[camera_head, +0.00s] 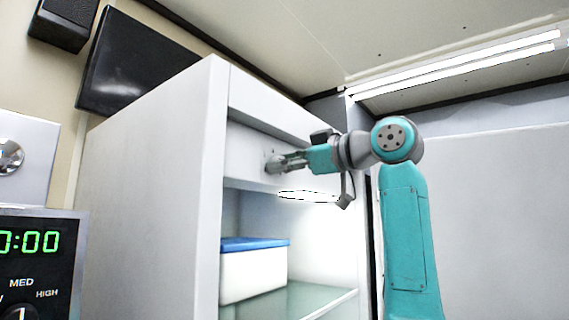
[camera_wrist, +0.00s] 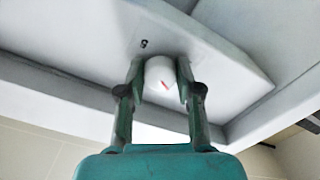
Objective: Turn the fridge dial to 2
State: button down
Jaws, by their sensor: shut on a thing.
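The fridge (camera_head: 150,170) is a tall white cabinet with an open front. Its dial (camera_wrist: 160,73) is a small white knob with a red mark, on the panel above the compartment. My gripper (camera_head: 272,164) reaches that panel from the right. In the wrist view my gripper (camera_wrist: 159,82) has one finger on each side of the dial and is shut on it. One dark numeral shows on the panel just above and left of the dial, too small to read surely. The other numerals are hidden or not legible. In the head view my fingers cover most of the dial.
Inside the fridge, a white box with a blue lid (camera_head: 253,272) stands on a glass shelf (camera_head: 318,301). A control unit with a green display (camera_head: 35,243) is at the lower left. A dark screen (camera_head: 135,62) hangs behind the fridge. Free room lies right of my arm.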

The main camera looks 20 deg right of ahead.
dwell(0.4)
jog(key=c, duration=0.8)
grip_release()
jog(key=v, duration=1.2)
